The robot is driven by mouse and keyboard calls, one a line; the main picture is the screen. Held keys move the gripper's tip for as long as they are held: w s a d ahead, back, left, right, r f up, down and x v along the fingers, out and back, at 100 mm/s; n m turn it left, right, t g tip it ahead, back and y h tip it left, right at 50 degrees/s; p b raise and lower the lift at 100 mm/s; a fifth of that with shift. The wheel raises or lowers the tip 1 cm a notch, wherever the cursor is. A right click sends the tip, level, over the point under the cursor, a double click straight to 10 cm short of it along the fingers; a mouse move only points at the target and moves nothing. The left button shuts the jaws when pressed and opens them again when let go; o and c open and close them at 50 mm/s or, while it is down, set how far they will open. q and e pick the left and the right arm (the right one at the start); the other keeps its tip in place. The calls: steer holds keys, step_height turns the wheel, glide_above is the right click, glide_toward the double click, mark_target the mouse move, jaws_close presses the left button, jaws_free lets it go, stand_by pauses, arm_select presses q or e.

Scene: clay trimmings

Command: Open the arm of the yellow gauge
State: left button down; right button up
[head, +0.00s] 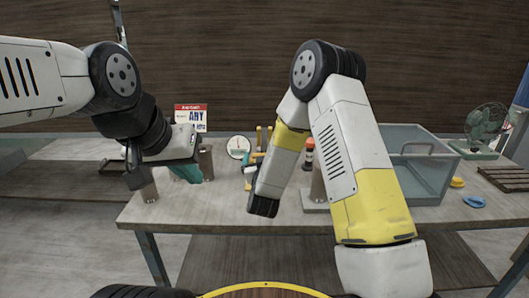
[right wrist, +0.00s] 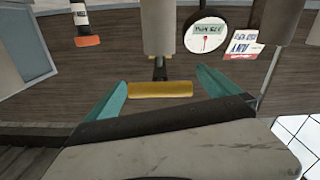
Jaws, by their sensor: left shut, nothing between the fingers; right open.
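The yellow gauge (head: 259,137) stands at the back of the table, partly hidden behind my right arm. In the right wrist view, which is upside down, its yellow bar (right wrist: 160,90) sits on a short dark stem at the end of a grey post. My right gripper (right wrist: 162,77) is open, its teal fingers on either side of the bar with gaps showing. In the head view the right gripper is mostly hidden by its own hand. My left gripper (head: 188,173) is shut and empty, low over the table's left part.
A white round dial (head: 238,147) and a red-and-white card (head: 191,117) stand left of the gauge. An orange-capped bottle (head: 309,152) stands to its right. Grey posts (head: 206,162) stand nearby. A grey bin (head: 422,182) and a green fan (head: 485,125) are at the right.

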steer(key=shift+w, duration=0.3)
